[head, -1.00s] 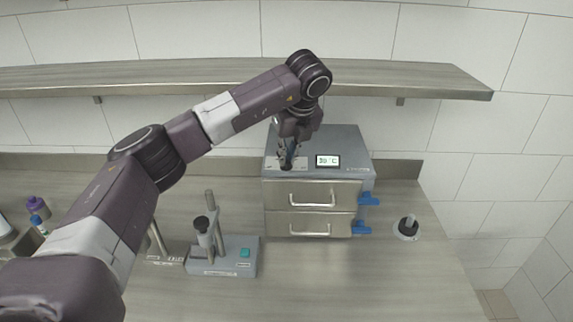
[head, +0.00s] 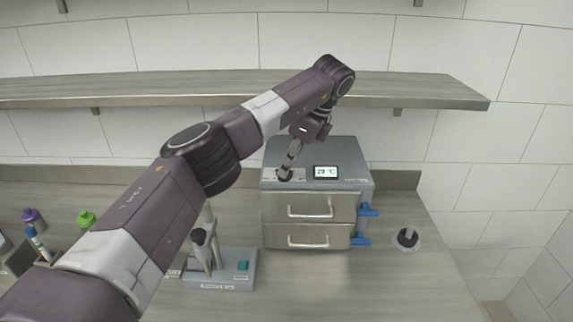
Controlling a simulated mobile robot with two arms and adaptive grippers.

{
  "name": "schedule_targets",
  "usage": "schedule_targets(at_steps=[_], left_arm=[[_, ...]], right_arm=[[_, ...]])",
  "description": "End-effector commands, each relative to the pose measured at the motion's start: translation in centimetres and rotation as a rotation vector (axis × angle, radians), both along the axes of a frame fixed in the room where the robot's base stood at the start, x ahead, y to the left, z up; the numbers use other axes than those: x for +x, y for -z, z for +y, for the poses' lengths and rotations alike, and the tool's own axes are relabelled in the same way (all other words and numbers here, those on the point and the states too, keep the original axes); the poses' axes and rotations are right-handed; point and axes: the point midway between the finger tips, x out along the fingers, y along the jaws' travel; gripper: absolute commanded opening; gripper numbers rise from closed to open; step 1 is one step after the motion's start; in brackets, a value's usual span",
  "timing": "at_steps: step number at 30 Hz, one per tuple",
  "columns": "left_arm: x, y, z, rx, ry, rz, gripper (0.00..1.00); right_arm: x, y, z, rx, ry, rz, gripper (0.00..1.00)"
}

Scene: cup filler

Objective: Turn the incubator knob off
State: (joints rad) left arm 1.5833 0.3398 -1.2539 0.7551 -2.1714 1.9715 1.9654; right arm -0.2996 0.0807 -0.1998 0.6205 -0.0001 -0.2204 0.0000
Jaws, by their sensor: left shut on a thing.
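The incubator (head: 348,155) is a grey box on the counter with two drawers and a small display (head: 325,172) that seems to read 29 °C. Its dark round knob (head: 284,175) is on the sloped top panel, left of the display. My left gripper (head: 287,170) reaches down from the upper right, and its fingers are shut on the knob, hiding part of it. My right gripper is not in view.
A grey device with an upright post and teal button (head: 242,266) stands left of the incubator. Blue handles (head: 366,210) stick out at its right side. A small round stand (head: 407,238) is farther right. A shelf (head: 420,92) runs above; the front counter is clear.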

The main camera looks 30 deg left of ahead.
Motion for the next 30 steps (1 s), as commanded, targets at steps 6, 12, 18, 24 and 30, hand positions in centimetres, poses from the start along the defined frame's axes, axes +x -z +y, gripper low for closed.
schedule_targets(at_steps=[6, 12, 18, 24, 30], left_arm=[[0.09, -0.15, 0.12, 0.002, -0.065, -0.002, 0.0], [0.1, -0.1, 0.11, 0.002, -0.084, -0.002, 0.0], [0.1, -0.08, 0.12, 0.002, -0.084, -0.002, 0.0], [0.1, -0.07, 0.12, 0.002, -0.084, -0.002, 0.16], [0.08, -0.03, 0.07, 0.001, -0.083, -0.002, 0.26]], right_arm=[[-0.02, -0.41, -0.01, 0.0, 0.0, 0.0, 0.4], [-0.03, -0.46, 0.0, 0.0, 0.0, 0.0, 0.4], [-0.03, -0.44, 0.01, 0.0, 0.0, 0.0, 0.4], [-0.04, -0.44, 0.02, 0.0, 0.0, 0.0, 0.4], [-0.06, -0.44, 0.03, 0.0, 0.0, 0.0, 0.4]])
